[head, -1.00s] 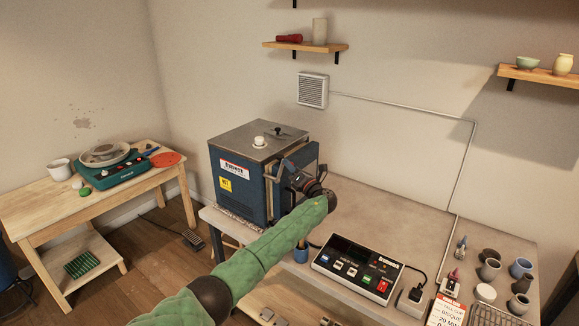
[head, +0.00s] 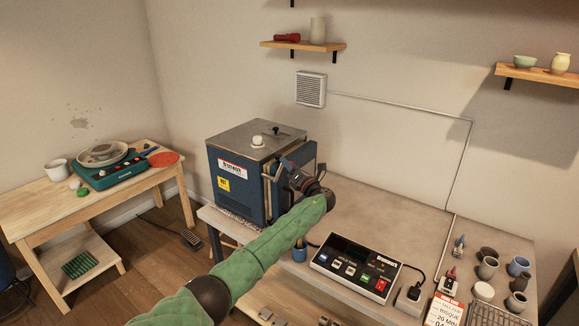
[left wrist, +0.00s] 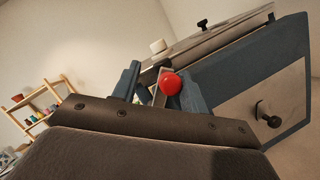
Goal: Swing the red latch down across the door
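The blue kiln (head: 235,175) stands on the grey worktop, and its door (head: 307,160) faces right, partly hidden by my left gripper. The red latch shows as a round red knob (left wrist: 171,83) in the left wrist view, with a short metal bar behind it. It is hidden in the head view. My left gripper (head: 285,165) is at the door's near edge. In the left wrist view its two blue-grey fingers (left wrist: 161,88) stand apart, with the knob between them, closer to the right finger. I cannot tell whether they touch. My right gripper is not in view.
Several small pots stand at the right end. A wooden table with a pottery wheel (head: 100,165) is at the left.

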